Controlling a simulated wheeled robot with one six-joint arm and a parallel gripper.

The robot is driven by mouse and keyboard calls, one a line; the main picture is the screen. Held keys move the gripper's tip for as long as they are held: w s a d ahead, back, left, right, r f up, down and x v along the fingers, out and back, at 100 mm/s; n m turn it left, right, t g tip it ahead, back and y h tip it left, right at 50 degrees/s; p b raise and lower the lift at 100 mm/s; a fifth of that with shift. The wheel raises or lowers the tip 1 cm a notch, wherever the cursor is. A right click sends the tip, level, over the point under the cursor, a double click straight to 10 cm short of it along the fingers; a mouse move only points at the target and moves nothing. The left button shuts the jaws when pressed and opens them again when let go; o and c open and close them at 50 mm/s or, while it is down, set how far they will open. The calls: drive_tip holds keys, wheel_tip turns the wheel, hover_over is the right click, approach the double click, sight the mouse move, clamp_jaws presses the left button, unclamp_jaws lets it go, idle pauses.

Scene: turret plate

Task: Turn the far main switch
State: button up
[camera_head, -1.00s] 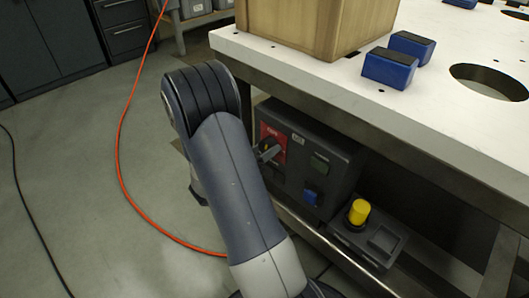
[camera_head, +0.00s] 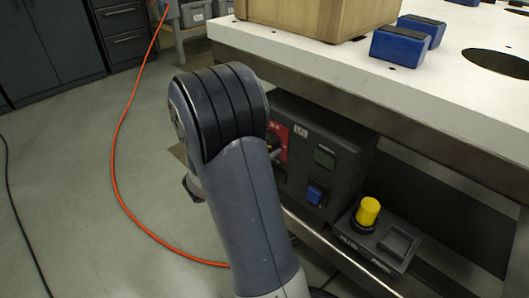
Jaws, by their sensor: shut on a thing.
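The main switch (camera_head: 280,139) has a red plate on the front of a dark control box (camera_head: 345,150) under the white table. My arm covers the left part of the red plate and most of the switch's handle. Only a small grey bit of my gripper (camera_head: 275,150) shows at the arm's right edge, at the switch. It is shut on the switch handle. The handle's exact angle is hidden.
The box also has a green button (camera_head: 324,157) and a blue one (camera_head: 315,194). A yellow button (camera_head: 367,211) stands on a lower box to the right. The white tabletop (camera_head: 300,52) overhangs the control box. An orange cable (camera_head: 118,130) lies on the open floor at left.

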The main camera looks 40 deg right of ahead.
drive_tip(key=shift+f+m+b, duration=0.1)
drive_tip(key=shift+m+b, duration=1.2)
drive_tip(key=shift+m, duration=0.2)
drive_tip(key=o, duration=1)
drive_tip(key=shift+s+a+p, duration=0.2)
drive_tip(key=shift+a+p, duration=0.5)
drive_tip(key=shift+a, duration=2.05)
drive_tip(key=shift+s+a+p, duration=0.2)
drive_tip(key=shift+a+p, duration=0.45)
drive_tip(key=shift+a, duration=2.05)
drive_tip(key=shift+d, duration=0.1)
